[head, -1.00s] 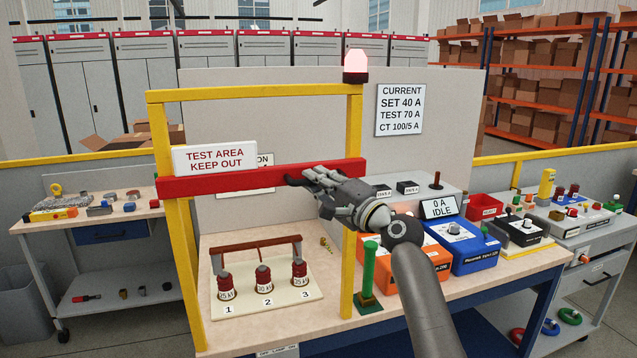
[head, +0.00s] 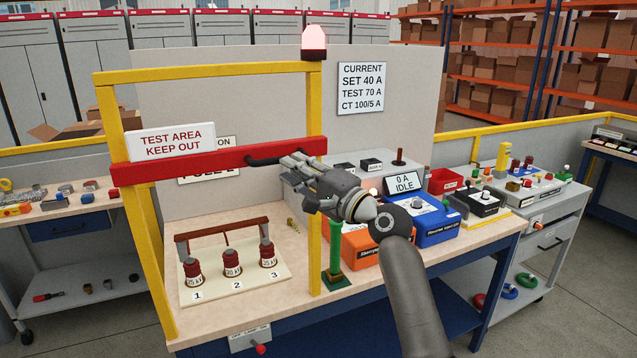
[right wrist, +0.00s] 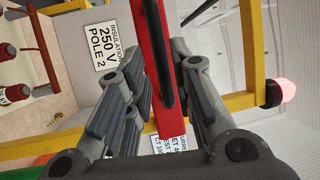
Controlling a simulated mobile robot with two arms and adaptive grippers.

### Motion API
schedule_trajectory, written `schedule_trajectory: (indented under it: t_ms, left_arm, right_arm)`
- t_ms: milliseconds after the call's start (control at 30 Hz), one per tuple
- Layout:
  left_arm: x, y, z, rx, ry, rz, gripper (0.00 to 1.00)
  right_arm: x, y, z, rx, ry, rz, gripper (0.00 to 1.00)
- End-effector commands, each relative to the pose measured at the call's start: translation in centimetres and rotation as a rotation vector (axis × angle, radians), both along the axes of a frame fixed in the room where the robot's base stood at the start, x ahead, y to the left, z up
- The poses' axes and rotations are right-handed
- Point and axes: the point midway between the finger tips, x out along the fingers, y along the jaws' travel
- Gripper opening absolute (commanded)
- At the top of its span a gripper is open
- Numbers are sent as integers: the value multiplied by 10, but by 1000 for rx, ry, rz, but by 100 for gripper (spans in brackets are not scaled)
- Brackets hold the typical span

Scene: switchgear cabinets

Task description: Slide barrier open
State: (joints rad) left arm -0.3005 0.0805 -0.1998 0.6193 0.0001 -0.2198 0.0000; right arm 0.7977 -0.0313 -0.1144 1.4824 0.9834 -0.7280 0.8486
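The red barrier bar (head: 220,157) lies across the yellow frame, from the left post past the right post (head: 315,220). A black handle (head: 262,160) is on its front near the right end. My right gripper (head: 287,163) is at the right part of the handle. In the right wrist view my right gripper (right wrist: 160,65) is open, with its fingers apart on both sides of the red bar (right wrist: 148,40) and the black handle (right wrist: 160,50). No grip on the handle shows. My left gripper is not in view.
A white "TEST AREA KEEP OUT" sign (head: 171,142) sits on the bar's left part. A red lamp (head: 314,42) tops the right post. Behind the frame, a board with several dark red insulators (head: 232,265) is on the bench. A green post (head: 335,250) and an orange box (head: 372,250) stand right of the frame.

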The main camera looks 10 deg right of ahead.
Motion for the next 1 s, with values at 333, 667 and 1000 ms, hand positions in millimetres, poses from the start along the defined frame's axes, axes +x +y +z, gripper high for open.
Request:
schedule_trajectory:
  t_ms: [333,667,1000]
  left_arm:
    - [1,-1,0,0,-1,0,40]
    - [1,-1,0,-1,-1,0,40]
    - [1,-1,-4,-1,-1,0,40]
  right_arm:
    - [-41,-36,-10,0,1,-1,23]
    - [-50,-43,-11,1,-1,-1,23]
    - [-38,-47,-49,-35,38,-33,23]
